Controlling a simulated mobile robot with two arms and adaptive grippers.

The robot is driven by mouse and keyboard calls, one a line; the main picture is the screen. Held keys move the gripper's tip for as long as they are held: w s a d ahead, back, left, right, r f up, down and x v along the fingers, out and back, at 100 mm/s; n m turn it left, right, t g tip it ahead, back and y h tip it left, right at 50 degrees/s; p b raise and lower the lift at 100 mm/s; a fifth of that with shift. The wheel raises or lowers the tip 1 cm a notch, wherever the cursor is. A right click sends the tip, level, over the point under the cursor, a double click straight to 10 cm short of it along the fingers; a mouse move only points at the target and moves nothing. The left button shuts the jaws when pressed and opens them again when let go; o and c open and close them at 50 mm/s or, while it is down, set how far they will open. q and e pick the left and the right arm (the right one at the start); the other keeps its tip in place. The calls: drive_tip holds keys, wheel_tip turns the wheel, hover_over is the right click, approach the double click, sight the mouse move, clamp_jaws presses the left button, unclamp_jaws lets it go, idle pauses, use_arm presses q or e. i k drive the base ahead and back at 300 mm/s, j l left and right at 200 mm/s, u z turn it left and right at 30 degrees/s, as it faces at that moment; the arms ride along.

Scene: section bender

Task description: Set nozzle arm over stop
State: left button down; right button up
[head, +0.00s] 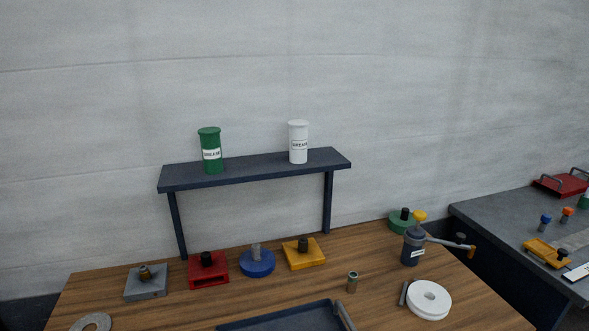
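A dark blue canister (411,252) with a white label stands upright at the right of the wooden table. A yellow knob (420,216) sits above it. A thin grey arm (445,242) reaches out to the right from its top and ends in an orange tip (472,251) near the table's right edge. This looks like the nozzle arm. I cannot tell which part is the stop. Neither of my grippers is in view.
A white disc (443,303) lies in front of the canister, and a green round base (397,222) stands behind it. A dark tray (270,322) is at the front. A shelf (255,168) holds green and white canisters. A grey side table (500,213) stands right.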

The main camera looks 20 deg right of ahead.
sight(460, 237)
drive_tip(key=k+z, duration=0.1)
drive_tip(key=z, duration=1.3)
drive_tip(key=i+l+u, duration=0.1)
drive_tip(key=i+l, duration=0.15)
drive_tip(key=l, duration=0.15)
drive_tip(key=i+l, duration=0.3)
drive_tip(key=i+l+u, duration=0.15)
drive_tip(key=l, duration=0.35)
drive_tip(key=i, duration=0.1)
